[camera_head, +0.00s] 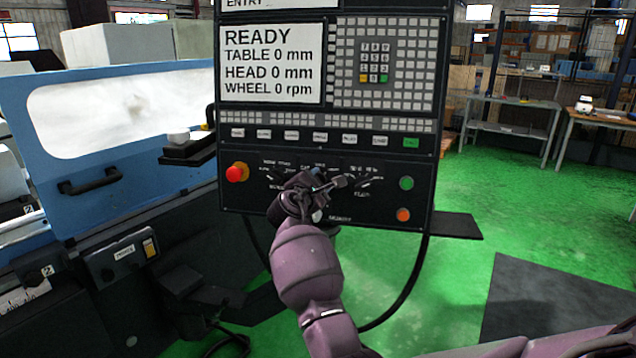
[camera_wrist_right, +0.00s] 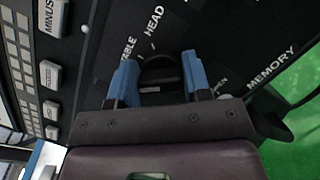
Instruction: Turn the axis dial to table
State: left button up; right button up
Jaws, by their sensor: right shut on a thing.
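The axis dial (camera_wrist_right: 160,72) is a dark round knob on the black control panel (camera_head: 270,205). In the right wrist view the labels HEAD and TABLE, partly cut by a finger, stand by it. A small white mark shows at its edge near these labels; I cannot tell which one the dial points at. My right gripper (camera_wrist_right: 160,78) has its blue fingers on both sides of the dial, shut on it. In the head view the right gripper (camera_head: 318,181) is at the panel's lower middle and hides the dial. My left gripper is out of view.
The screen (camera_head: 270,63) reads READY, TABLE 0 mm, HEAD 0 mm, WHEEL 0 rpm. A red emergency button (camera_head: 237,172) is left of the gripper; a green button (camera_head: 406,183) and an orange button (camera_head: 403,215) are right. A MINUS button (camera_wrist_right: 49,17) shows in the wrist view.

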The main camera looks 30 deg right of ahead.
jog(key=shift+m, duration=0.4)
jog(key=m+g, duration=0.1)
jog(key=m, duration=0.2)
jog(key=shift+f+m+b, duration=0.1)
jog(key=shift+m+b, duration=0.2)
jog(key=shift+m, duration=0.1)
jog(key=m, duration=0.2)
jog(key=shift+m+g+y, duration=0.3)
jog(key=shift+g, duration=0.1)
jog(key=shift+f+m, duration=0.1)
jog(key=shift+m, duration=0.4)
jog(key=shift+s, duration=0.1)
jog(key=o, duration=0.9)
